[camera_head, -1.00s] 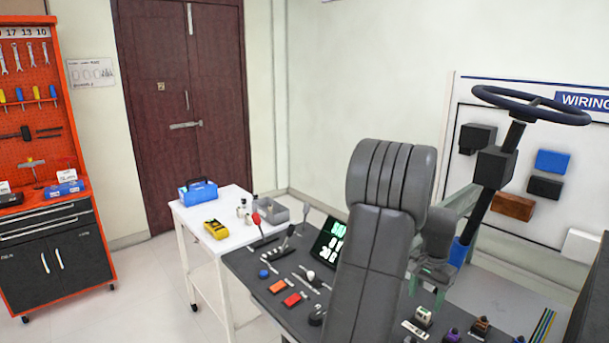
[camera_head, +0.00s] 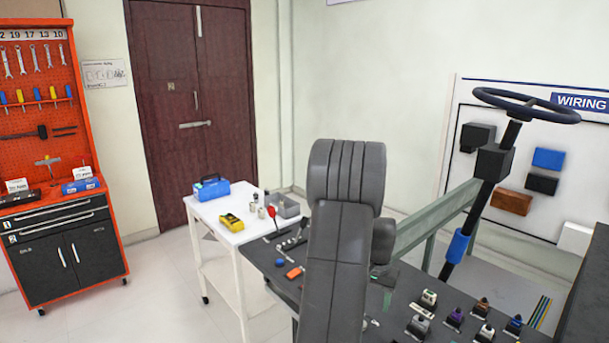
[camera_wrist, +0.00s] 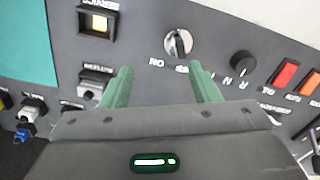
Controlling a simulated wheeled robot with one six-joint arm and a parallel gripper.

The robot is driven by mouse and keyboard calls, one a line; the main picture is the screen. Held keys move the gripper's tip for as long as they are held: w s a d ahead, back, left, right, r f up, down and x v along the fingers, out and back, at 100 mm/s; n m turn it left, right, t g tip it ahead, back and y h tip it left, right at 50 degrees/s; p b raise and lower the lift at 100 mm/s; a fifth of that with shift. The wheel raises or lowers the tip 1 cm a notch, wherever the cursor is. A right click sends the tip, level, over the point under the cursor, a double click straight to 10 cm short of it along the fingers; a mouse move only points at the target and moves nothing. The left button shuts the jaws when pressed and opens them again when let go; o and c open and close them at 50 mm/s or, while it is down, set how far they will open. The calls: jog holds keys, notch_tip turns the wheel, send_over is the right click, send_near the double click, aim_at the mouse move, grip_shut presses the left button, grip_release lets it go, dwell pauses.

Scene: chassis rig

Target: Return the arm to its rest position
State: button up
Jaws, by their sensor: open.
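My grey arm rises over the dark control panel (camera_head: 395,318) in the head view and hides much of its middle. My gripper (camera_wrist: 162,88) shows in the wrist view as two green fingers, apart and with nothing between them. It hangs over the panel face. A silver rotary switch (camera_wrist: 178,43) marked ON lies just beyond the fingertips. Whether the fingers touch the panel cannot be told. In the head view the gripper is mostly hidden behind my arm.
A steering wheel (camera_head: 525,105) on a column stands right of my arm, by the wiring board (camera_head: 580,160). A white cart (camera_head: 225,225) with a blue toolbox (camera_head: 210,188) and yellow meter (camera_head: 231,222) stands at left. Several plugs line the panel's right side. Floor is clear at left.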

jog(key=a+f+n, duration=0.2)
jog(key=a+n, duration=0.1)
jog(key=a, duration=0.6)
jog(key=a+f+n+p, duration=0.1)
jog(key=a+f+n, duration=0.1)
jog(key=a, duration=0.7)
jog(key=shift+s+a+n, duration=0.2)
jog(key=shift+s+n, duration=0.2)
jog(key=shift+n, duration=0.1)
jog(key=shift+s+d+f, duration=0.1)
